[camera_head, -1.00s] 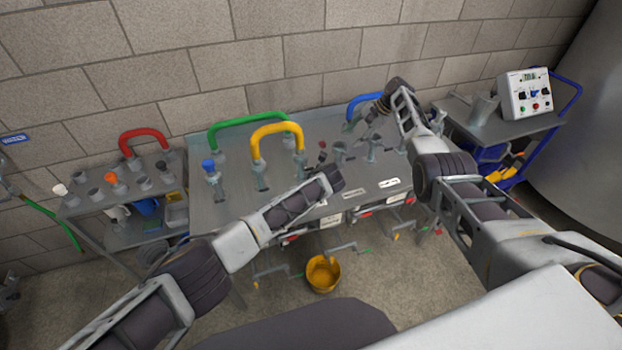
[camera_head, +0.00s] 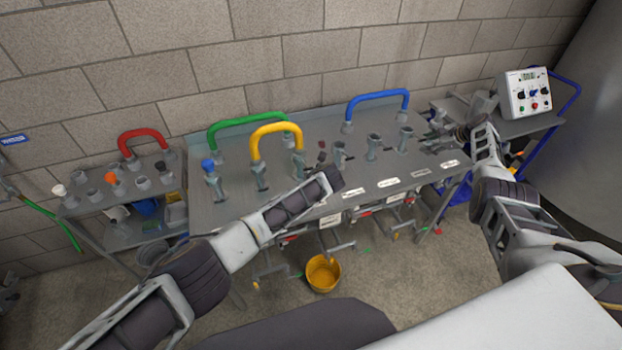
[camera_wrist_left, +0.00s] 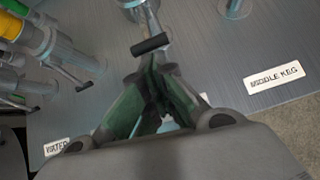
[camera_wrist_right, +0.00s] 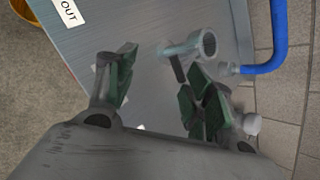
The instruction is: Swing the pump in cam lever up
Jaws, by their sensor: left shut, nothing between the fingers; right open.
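Several grey cam fittings stand in a row on the bench; a dark-tipped lever (camera_head: 322,156) shows by one near the middle. My left gripper (camera_head: 331,178) is shut and empty; in the left wrist view a fitting's black lever handle (camera_wrist_left: 150,45) lies just beyond its tips. My right gripper (camera_head: 442,130) is open over the bench's right end, hiding part of the fitting there. In the right wrist view a grey fitting (camera_wrist_right: 203,44) with a dark lever (camera_wrist_right: 178,68) shows beyond and between the open fingers. I cannot read which fitting is pump in.
The bench (camera_head: 210,205) carries a green hose (camera_head: 245,119), a yellow hose (camera_head: 275,128) and a blue hose (camera_head: 378,94). A red hose (camera_head: 142,133) is on the left cart. A control box (camera_head: 526,95) stands on the right cart. A yellow bucket (camera_head: 323,273) is on the floor.

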